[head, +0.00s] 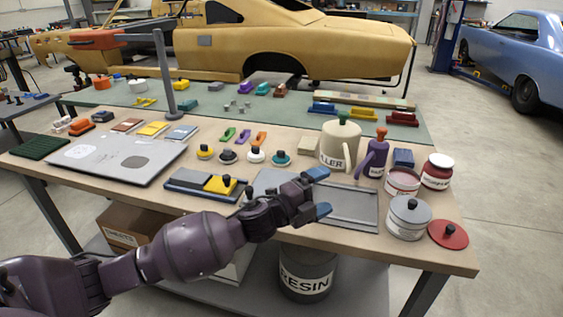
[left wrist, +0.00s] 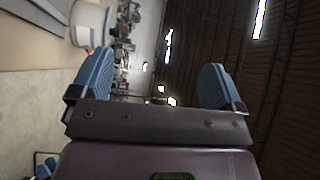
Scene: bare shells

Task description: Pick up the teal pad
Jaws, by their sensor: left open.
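The teal pad (head: 281,159) is a small round pad with a dark knob. My right gripper is in neither view.
Yellow (head: 205,152), dark (head: 227,156) and white (head: 255,154) round pads stand left of it. A cream jug (head: 338,146) and a purple bottle (head: 376,158) stand to its right. The grey tray (head: 352,208) and a blue-grey tray (head: 190,184) lie nearer.

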